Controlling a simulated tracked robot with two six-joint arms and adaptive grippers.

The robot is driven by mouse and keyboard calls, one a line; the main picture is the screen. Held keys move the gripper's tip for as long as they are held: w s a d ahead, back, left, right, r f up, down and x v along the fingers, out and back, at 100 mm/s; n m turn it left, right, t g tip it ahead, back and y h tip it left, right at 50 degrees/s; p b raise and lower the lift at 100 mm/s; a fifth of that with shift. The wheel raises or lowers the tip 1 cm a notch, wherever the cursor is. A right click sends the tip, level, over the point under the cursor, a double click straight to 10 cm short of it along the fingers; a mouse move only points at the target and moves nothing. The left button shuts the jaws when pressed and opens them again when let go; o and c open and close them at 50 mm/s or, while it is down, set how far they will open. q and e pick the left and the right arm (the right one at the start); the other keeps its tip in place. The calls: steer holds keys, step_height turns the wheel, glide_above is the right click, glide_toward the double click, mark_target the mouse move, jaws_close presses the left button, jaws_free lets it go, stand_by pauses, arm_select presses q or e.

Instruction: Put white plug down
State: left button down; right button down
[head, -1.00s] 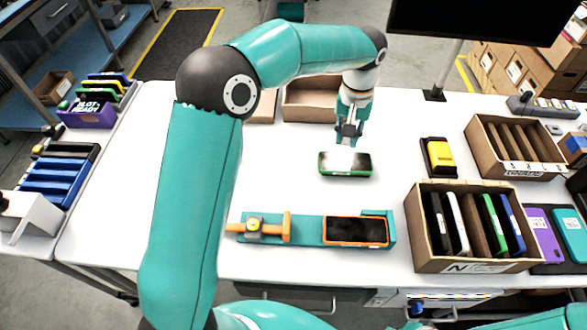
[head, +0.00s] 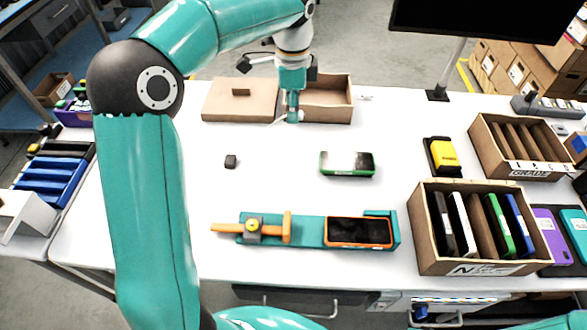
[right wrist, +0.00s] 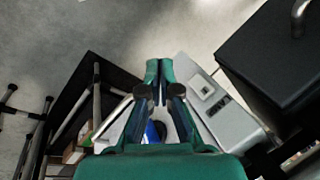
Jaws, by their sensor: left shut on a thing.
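My left gripper (head: 292,116) is shut, pointing down in front of the open brown carton. A small white bit, likely the white plug (head: 278,121), shows at its fingertips, partly hidden by them; I cannot tell whether it touches the table. A phone with a green edge (head: 347,164) lies on the table, in front and to the right of this gripper, apart from it. My right gripper (right wrist: 158,72) shows only in the right wrist view, its fingertips together with nothing seen between them, over the floor and a grey-white case.
The open carton (head: 340,112) and a flat brown box (head: 222,104) stand behind. A teal fixture (head: 312,232) with an orange-framed phone is in front. A carton of upright phones (head: 430,258) stands right.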

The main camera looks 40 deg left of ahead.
arm_select(q)
steer(key=p, duration=0.1)
glide_above(293, 171)
step_height(293, 171, down, 15)
steer(key=shift+f, duration=0.15)
step_height(293, 171, down, 4)
steer(key=shift+r, duration=0.2)
steer(key=shift+f+p, duration=0.3)
steer(key=shift+f, duration=0.15)
steer(key=c, duration=1)
jaws_free()
steer(key=shift+r, duration=0.1)
